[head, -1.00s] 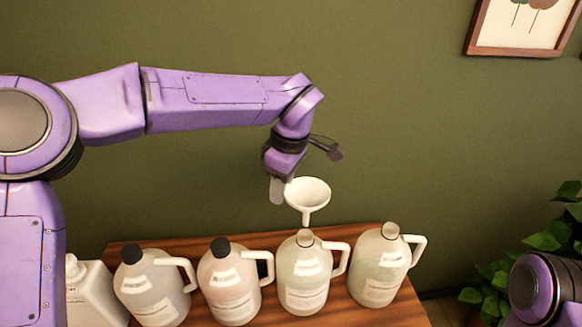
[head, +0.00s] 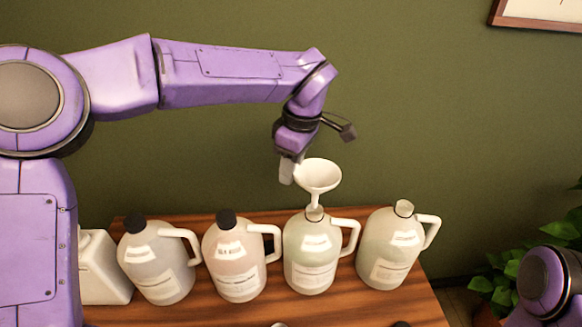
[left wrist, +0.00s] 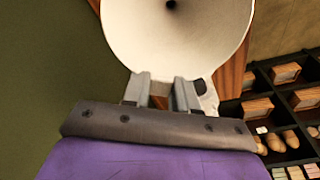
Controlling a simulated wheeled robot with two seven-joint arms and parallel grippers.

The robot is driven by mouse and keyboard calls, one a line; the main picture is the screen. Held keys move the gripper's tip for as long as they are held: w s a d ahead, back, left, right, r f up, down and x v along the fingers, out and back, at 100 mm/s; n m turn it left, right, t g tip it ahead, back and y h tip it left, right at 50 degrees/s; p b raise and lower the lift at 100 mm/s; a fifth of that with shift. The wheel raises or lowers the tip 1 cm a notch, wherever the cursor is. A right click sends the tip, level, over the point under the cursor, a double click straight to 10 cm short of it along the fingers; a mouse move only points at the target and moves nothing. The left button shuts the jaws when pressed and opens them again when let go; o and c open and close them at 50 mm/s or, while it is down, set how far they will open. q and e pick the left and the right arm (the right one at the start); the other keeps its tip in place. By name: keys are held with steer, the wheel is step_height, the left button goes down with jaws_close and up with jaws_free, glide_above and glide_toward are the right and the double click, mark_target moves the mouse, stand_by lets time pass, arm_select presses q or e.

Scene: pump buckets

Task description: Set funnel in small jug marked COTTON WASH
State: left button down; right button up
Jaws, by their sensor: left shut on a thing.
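A white funnel (head: 318,176) is held by its rim in my left gripper (head: 289,172), upright, with its spout pointing down. In the head view the spout tip is at the open mouth of the third jug from the left (head: 310,252); I cannot tell whether it is inside or just above. In the left wrist view the funnel (left wrist: 172,35) fills the top middle, between and beyond the fingers of my left gripper (left wrist: 160,90). The jug labels are too small to read, so I cannot tell which says COTTON WASH. My right gripper is not in view.
Two jugs with black caps, one greyish (head: 156,262) and one pinkish (head: 234,258), stand to the left. An open jug (head: 392,248) stands to the right. A white container (head: 102,268) is at far left. A plant (head: 500,275) is at right.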

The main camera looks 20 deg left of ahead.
arm_select(q)
steer(key=shift+w+p, duration=0.2)
steer(key=shift+p, duration=0.4)
steer(key=shift+f, duration=0.1)
step_height(320, 180, down, 5)
steer(key=shift+s+r+b, duration=0.1)
steer(key=shift+b, duration=1.1)
steer(key=shift+p, duration=0.55)
steer(key=shift+f, duration=0.55)
